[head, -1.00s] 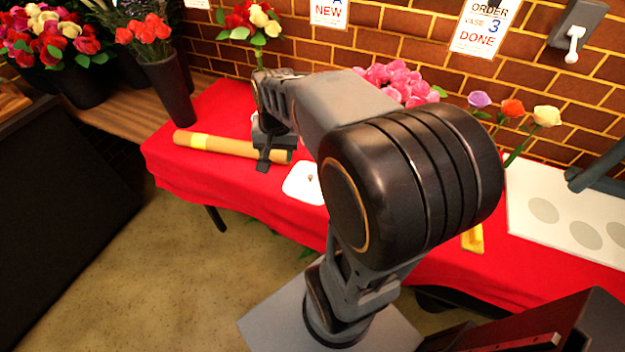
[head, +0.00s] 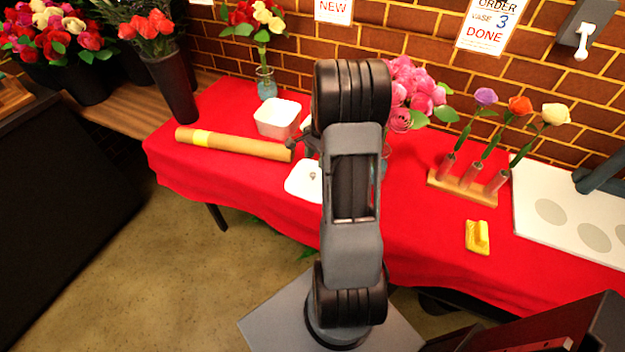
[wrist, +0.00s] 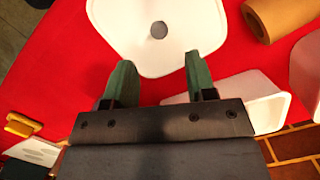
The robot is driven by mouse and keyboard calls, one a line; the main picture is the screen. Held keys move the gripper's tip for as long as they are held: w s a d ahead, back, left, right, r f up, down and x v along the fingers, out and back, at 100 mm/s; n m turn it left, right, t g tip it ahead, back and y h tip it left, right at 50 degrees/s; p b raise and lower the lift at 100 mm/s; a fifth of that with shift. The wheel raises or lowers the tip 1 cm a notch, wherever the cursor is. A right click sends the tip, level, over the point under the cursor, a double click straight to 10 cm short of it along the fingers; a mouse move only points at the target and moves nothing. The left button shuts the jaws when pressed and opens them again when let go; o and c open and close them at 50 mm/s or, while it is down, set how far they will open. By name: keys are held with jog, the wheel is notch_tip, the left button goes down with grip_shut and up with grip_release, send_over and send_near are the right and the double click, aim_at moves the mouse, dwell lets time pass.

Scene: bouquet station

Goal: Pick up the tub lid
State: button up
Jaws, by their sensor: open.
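The tub lid (head: 304,181) is white with a small knob and lies flat on the red cloth, left of my arm. In the wrist view the lid (wrist: 190,28) is just beyond my fingertips, with its grey knob (wrist: 158,30) roughly centred between them. My gripper (wrist: 158,60) is open with nothing between its green fingers. The frames do not show clearly how high it is above the lid. In the head view my arm hides most of the gripper. A white open tub (head: 277,117) stands behind the lid.
A brown paper roll (head: 235,146) lies left of the lid. A small glass vase (head: 266,84) with flowers stands behind the tub. Pink flowers (head: 412,90) stand right of my arm. A wooden rack (head: 462,189) and a yellow object (head: 477,237) are farther right, with bare cloth between.

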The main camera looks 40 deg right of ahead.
aim_at(313, 174)
jog(key=shift+s+a+f, duration=0.1)
jog(key=shift+a+f, duration=0.15)
jog(key=shift+f, duration=0.8)
jog(key=shift+w+a+f, duration=0.1)
jog(key=shift+a+f, duration=0.15)
jog(key=shift+f, duration=0.8)
jog(key=shift+s+a+f, duration=0.1)
jog(key=shift+a+f, duration=0.15)
jog(key=shift+f, duration=0.8)
jog(key=shift+c, duration=0.5)
grip_shut()
